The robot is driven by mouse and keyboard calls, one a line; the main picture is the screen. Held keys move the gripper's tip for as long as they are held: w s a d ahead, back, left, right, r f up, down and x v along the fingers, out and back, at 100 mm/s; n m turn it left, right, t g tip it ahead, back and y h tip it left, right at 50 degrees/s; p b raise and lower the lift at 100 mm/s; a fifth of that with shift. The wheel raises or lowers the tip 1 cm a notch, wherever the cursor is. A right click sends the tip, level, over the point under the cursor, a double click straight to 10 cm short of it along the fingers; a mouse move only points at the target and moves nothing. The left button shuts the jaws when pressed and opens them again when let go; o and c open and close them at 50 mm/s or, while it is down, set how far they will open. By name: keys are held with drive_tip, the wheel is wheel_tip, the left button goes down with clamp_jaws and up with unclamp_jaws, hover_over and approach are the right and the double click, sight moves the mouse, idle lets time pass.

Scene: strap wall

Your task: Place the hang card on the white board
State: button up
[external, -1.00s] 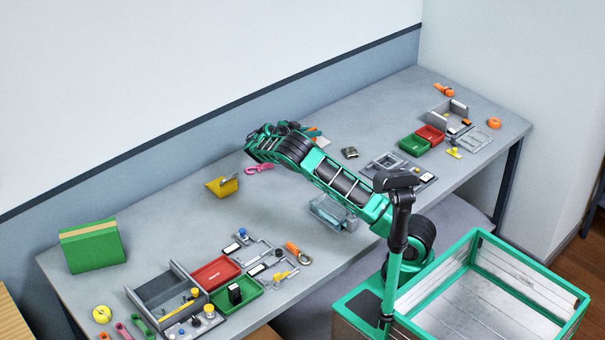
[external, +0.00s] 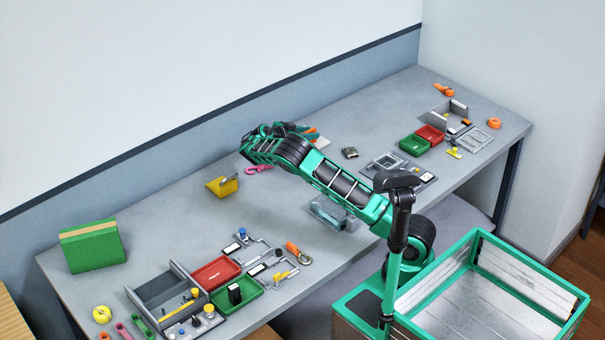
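My gripper (external: 266,138) is at the end of my outstretched arm, over the back part of the grey table near the wall. Its fingers are too small and too hidden by the arm to tell whether they are open or shut. I cannot make out a hang card for certain; a small orange and white item (external: 318,139) shows just right of my gripper, partly hidden by it. The white board (external: 180,70) is the large pale surface on the wall behind the table, with a dark lower edge. Its visible part is bare.
Near my gripper lie a pink strap (external: 258,168) and a yellow holder (external: 222,186). A green box (external: 92,246) stands at the left. Grey trays, a red bin (external: 216,272) and small parts fill the front left; more bins (external: 414,145) stand at the right. The table's back middle-left is clear.

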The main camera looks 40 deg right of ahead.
drive_tip(key=v, duration=0.9)
drive_tip(key=shift+a+r, duration=0.1)
drive_tip(key=shift+a, duration=0.2)
drive_tip(key=s+d+r+n+g+y, duration=0.1)
drive_tip(key=s+d+r+y, duration=0.15)
drive_tip(key=s+d, duration=0.4)
drive_tip(key=s+d+r+n+y, duration=0.1)
drive_tip(key=s+d+n+y, duration=0.15)
drive_tip(key=s, duration=0.75)
drive_tip(key=s+d+r+n+g+y, duration=0.1)
drive_tip(key=s+d+y, duration=0.2)
drive_tip(key=s+d, duration=0.35)
drive_tip(key=s+a+n+y, duration=0.2)
drive_tip(key=s+a, duration=0.3)
drive_tip(key=s, duration=0.5)
drive_tip(key=s+a+f+n+t+y, duration=0.1)
drive_tip(key=s+a, duration=0.4)
drive_tip(key=s, duration=0.6)
drive_tip(key=s+a+f+n+t+y, duration=0.1)
drive_tip(key=s+a+n, duration=0.3)
drive_tip(key=s, duration=0.6)
drive_tip(key=shift+s+a+y, duration=0.15)
drive_tip(key=shift+a+y, duration=0.5)
drive_tip(key=shift+y, duration=0.25)
drive_tip(key=shift+f+n, duration=0.1)
drive_tip(key=shift+n, duration=0.15)
